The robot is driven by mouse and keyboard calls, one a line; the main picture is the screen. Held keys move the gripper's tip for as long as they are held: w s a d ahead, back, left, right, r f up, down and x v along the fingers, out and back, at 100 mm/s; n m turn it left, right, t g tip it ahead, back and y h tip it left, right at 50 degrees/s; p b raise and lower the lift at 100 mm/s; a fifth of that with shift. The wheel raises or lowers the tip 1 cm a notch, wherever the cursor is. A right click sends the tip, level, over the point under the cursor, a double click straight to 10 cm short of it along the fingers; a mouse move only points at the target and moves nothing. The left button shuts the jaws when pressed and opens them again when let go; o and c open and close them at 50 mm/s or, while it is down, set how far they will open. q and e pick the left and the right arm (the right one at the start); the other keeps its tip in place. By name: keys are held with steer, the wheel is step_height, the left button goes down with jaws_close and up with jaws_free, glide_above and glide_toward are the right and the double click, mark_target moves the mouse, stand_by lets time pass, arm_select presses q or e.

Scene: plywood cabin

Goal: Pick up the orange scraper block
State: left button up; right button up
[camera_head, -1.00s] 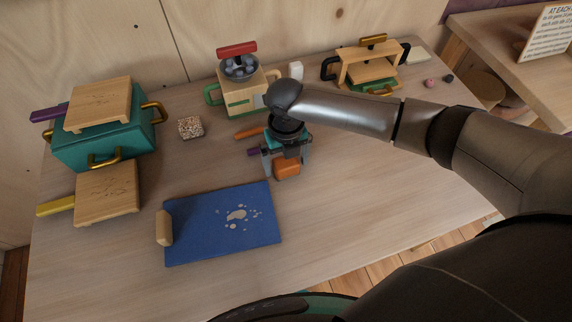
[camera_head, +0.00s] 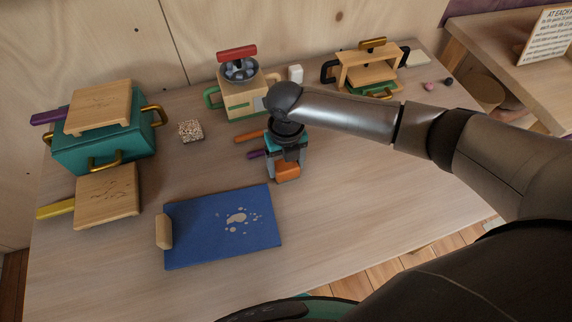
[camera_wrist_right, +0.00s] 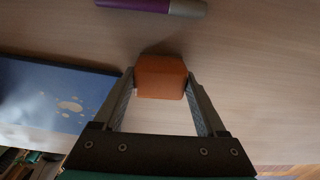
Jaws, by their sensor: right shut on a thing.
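The orange scraper block (camera_head: 288,171) is between the fingertips of my right gripper (camera_head: 286,174), low over the table to the right of the blue mat. In the right wrist view the orange block (camera_wrist_right: 161,77) has a finger against each side, and my right gripper (camera_wrist_right: 161,88) is shut on it. I cannot tell whether the block still touches the table. The gripper partly covers the block in the head view. My left gripper does not show.
A blue mat (camera_head: 200,225) with pale spots lies left of the block, a beige block (camera_head: 164,231) on its left edge. A purple-handled tool (camera_wrist_right: 150,5) and an orange stick (camera_head: 249,136) lie behind. A teal box (camera_head: 100,150) stands left. The table's front right is clear.

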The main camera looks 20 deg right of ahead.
step_height(320, 180, up, 20)
steer(key=p, duration=0.4)
steer(key=o, duration=0.9)
steer(key=shift+c, duration=0.2)
steer(key=c, duration=0.7)
